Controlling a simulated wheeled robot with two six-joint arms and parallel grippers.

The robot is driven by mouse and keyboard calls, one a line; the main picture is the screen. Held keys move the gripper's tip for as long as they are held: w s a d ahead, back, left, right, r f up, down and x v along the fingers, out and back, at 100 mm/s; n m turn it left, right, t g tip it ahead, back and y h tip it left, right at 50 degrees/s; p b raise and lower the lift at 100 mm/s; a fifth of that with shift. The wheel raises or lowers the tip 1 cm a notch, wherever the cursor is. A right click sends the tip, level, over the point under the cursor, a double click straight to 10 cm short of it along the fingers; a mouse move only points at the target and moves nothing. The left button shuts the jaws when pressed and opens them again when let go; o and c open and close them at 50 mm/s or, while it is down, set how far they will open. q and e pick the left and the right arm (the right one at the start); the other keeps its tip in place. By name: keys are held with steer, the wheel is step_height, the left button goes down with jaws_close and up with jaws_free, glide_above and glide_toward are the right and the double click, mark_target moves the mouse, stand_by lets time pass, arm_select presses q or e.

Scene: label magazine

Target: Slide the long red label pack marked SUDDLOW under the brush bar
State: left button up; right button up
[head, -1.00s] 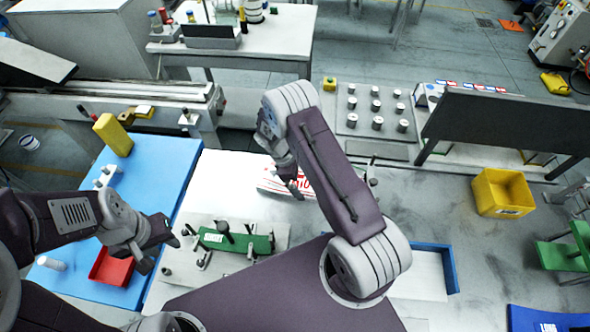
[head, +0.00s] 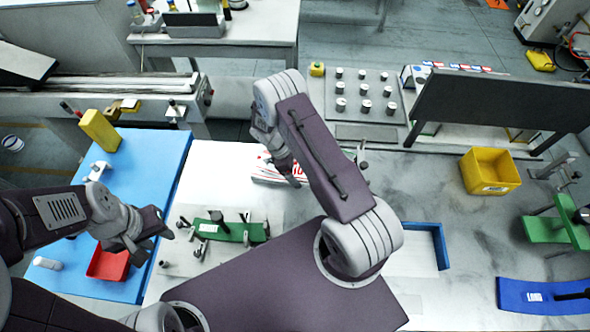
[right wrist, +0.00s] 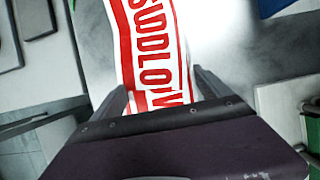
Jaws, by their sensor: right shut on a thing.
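The label pack (head: 265,170) is white with red print and bands; its lettering reads like SUDDLOW in the right wrist view (right wrist: 150,45). My right gripper (head: 287,172) is shut on the pack, with a finger on either side in the right wrist view (right wrist: 160,88). In the head view my arm hides part of the pack. My left gripper (head: 158,240) is apart from the pack, above the blue mat's edge near a red tray; its fingers look spread and empty. I cannot make out for sure which part is the brush bar.
A green plate (head: 232,232) with posts and clamps sits front left of the pack. The blue mat (head: 160,160) holds the red tray (head: 105,264) and a yellow block (head: 99,130). A yellow bin (head: 490,172) stands at right. The grey table between is mostly clear.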

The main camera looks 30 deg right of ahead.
steer(key=shift+s+d, duration=0.65)
steer(key=shift+d, duration=0.35)
steer(key=shift+s+d, duration=0.6)
steer(key=shift+d, duration=0.35)
steer(key=shift+s+d, duration=0.45)
steer(key=shift+d, duration=0.3)
steer(key=shift+s+d, duration=0.45)
steer(key=shift+d, duration=0.25)
steer(key=shift+s+d, duration=0.45)
steer(key=shift+d, duration=0.3)
steer(key=o, duration=1.9)
steer(key=shift+a+r, duration=0.1)
steer(key=b+v, duration=0.2)
steer(key=v, duration=0.6)
steer(key=shift+w+a+r, duration=0.15)
steer(key=shift+r, duration=0.3)
